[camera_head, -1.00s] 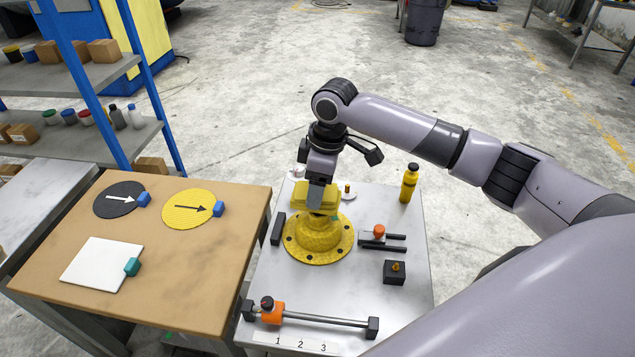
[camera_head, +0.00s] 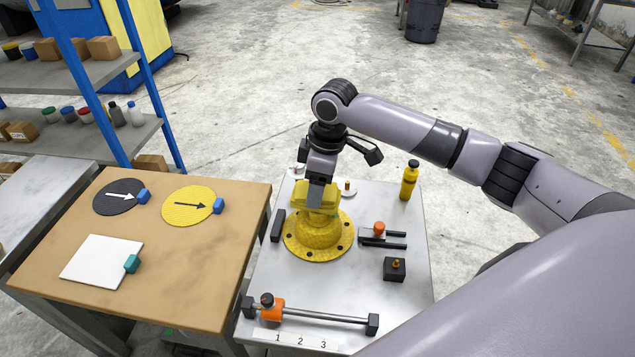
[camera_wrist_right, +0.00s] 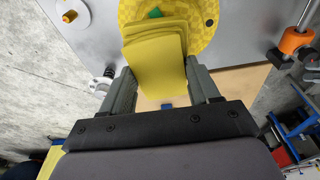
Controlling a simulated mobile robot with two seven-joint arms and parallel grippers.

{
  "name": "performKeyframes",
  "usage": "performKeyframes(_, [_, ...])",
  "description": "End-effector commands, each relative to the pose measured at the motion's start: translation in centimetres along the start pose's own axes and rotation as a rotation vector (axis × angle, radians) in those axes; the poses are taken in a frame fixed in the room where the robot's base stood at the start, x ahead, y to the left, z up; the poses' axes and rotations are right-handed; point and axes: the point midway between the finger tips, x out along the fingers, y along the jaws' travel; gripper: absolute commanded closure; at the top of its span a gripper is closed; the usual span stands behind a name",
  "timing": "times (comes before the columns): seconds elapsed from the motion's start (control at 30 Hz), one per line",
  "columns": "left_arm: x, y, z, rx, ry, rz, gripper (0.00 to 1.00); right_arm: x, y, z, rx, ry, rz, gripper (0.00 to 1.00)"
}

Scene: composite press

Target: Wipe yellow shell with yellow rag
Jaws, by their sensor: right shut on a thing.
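The yellow shell (camera_head: 317,239) is a domed, flanged piece with dark holes around its rim, standing on the grey metal table. My right gripper (camera_head: 317,190) is shut on the yellow rag (camera_head: 300,194), a folded block held at the top of the shell. In the right wrist view the rag (camera_wrist_right: 158,65) sits between the two fingers of the gripper (camera_wrist_right: 165,85), and the shell (camera_wrist_right: 202,22) shows behind it with a small green patch. Whether the rag touches the shell is hard to tell. My left gripper is not in view.
A yellow bottle (camera_head: 409,181) stands at the table's back right. A black block (camera_head: 395,269), dark rails with an orange knob (camera_head: 379,228) and a bar with an orange clamp (camera_head: 273,309) surround the shell. A wooden table (camera_head: 180,260) with round discs stands left.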

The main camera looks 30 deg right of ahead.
Motion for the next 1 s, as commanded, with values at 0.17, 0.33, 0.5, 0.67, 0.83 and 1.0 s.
performKeyframes(0.17, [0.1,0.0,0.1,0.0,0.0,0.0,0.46,0.3,0.0,0.0,0.0,0.0,0.0,0.73])
performKeyframes(0.33, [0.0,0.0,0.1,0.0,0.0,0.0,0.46,0.4,-0.1,0.1,-0.001,0.0,0.0,0.73])
performKeyframes(0.5, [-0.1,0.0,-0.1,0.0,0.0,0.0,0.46,0.1,-1.1,0.5,-0.001,0.0,0.0,0.73])
performKeyframes(0.67, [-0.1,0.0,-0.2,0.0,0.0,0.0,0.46,0.1,-1.8,0.8,0.0,0.0,0.0,0.73])
performKeyframes(0.83, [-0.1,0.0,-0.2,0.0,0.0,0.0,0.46,0.1,-2.2,1.0,-0.001,0.0,0.0,0.73])
performKeyframes(1.0, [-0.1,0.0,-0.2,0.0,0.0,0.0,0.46,0.2,-3.3,1.5,-0.002,-0.001,0.0,0.73])
